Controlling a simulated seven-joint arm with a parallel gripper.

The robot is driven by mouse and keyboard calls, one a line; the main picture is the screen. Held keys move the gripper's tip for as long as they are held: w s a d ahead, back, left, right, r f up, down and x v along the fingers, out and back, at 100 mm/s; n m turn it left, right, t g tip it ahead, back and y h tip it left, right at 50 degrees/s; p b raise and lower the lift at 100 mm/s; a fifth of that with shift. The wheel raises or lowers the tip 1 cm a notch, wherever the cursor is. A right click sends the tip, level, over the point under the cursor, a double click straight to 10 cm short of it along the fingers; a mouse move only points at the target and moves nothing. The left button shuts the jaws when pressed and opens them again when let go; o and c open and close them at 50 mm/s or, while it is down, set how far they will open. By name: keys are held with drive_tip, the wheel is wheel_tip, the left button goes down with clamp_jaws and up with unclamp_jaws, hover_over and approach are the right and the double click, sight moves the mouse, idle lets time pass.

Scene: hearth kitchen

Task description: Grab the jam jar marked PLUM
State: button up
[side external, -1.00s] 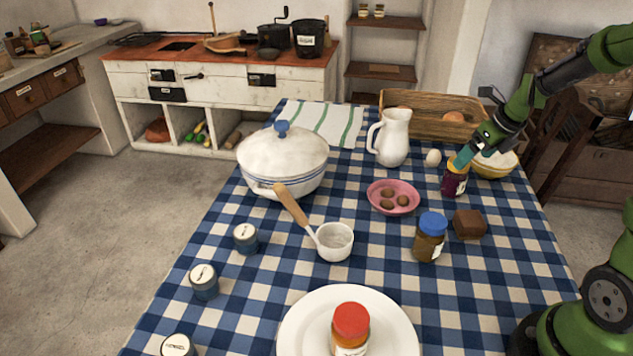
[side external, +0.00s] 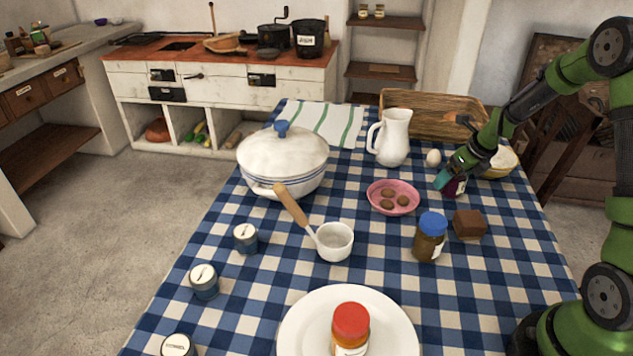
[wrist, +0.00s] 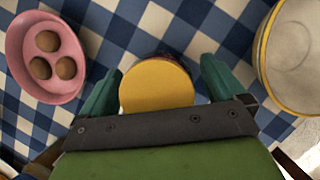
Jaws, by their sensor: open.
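A dark purple jam jar (side external: 456,187) stands on the checked cloth, mostly hidden behind my gripper (side external: 446,180) in the side view. The wrist view shows its round yellow lid (wrist: 155,84) between the two teal fingers of my gripper (wrist: 161,68). The fingers are open, one on each side of the lid, with a narrow gap on both sides. The jar's label cannot be read. Two other jars stand nearer the camera: one with a blue lid (side external: 431,236) and one with a red lid (side external: 350,328) on a white plate (side external: 298,326).
A pink bowl (side external: 393,208) with brown eggs or nuts sits left of the jar. A cream bowl (side external: 503,163) is close on its right. A white egg (side external: 433,158), a white pitcher (side external: 392,140) and a wooden tray (side external: 420,112) stand behind. A brown block (side external: 469,224) is in front.

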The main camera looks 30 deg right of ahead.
drive_tip(key=c, duration=1.4)
drive_tip(key=shift+r, duration=0.1)
drive_tip(key=shift+c, duration=0.2)
